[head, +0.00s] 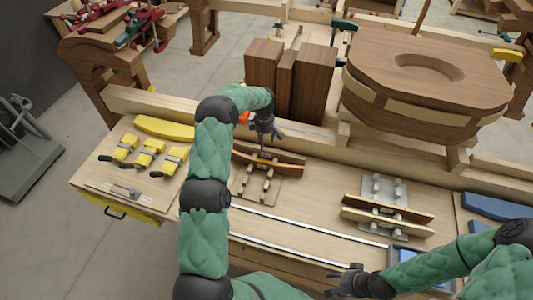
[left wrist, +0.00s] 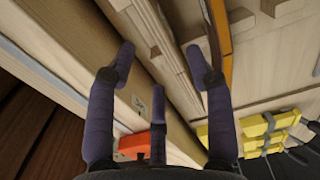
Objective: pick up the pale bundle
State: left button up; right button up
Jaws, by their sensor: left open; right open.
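In the left wrist view, long pale layered wood strips (left wrist: 158,35), possibly the pale bundle, run beyond my open left gripper (left wrist: 160,60). Its fingers are spread, with nothing between them that I can see gripped. In the head view my left gripper (head: 264,138) points down above the back of the bench, just behind a brown curved form (head: 285,163). No pale bundle shows clearly there; my arm hides part of that area. My right gripper (head: 343,279) is open and empty at the bench's front edge.
Yellow clamps (head: 148,150) lie at the bench's left, with an orange piece (left wrist: 133,146) near my left gripper. Another curved form (head: 385,220) sits at the right. Metal rails (head: 300,232) cross the front.

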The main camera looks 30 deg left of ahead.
aim_at(266, 154)
pick_arm(q)
jog(key=shift+d+f, duration=0.15)
jog(key=shift+f, duration=0.35)
jog(key=shift+w+d+f+p, duration=0.15)
jog(key=shift+f+p, duration=0.35)
jog(key=shift+f, duration=0.6)
jog(key=shift+s+d+f+p, duration=0.15)
jog(key=shift+f+p, duration=0.35)
jog(key=shift+f, duration=0.6)
jog(key=shift+d, duration=0.1)
jog(key=shift+w, duration=0.1)
grip_shut()
